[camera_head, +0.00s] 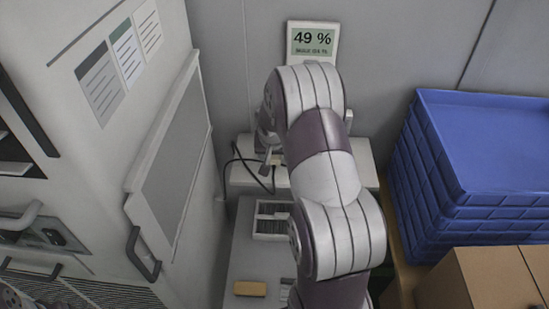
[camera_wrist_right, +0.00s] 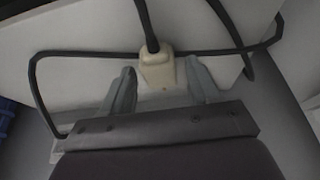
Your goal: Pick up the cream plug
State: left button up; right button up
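The cream plug (camera_wrist_right: 156,70) shows in the right wrist view, with a black cable leaving its top. It sits at the edge of a white surface. My right gripper (camera_wrist_right: 160,76) is open, with one finger on each side of the plug and a visible gap to both. In the head view my right gripper (camera_head: 267,150) is at the white stand below the display, partly hidden by my own arm. The plug is hard to make out there. My left gripper is not in view.
A display reading 49 % (camera_head: 312,42) stands against the back wall. Black cable (camera_head: 237,157) loops beside the gripper. Stacked blue crates (camera_head: 490,150) and a cardboard box (camera_head: 490,280) are at the right. A grey cabinet (camera_head: 110,150) closes the left. A yellow block (camera_head: 250,289) lies in front.

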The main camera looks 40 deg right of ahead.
jog(key=c, duration=0.9)
jog(key=shift+r, duration=0.65)
jog(key=shift+c, duration=0.2)
notch_tip(320, 180, up, 3)
jog(key=shift+f, duration=0.1)
jog(key=s+d+r+b, duration=0.1)
jog(key=s+d+r, duration=0.2)
jog(key=s+r, duration=0.4)
jog(key=s, duration=0.4)
jog(key=shift+d, duration=0.4)
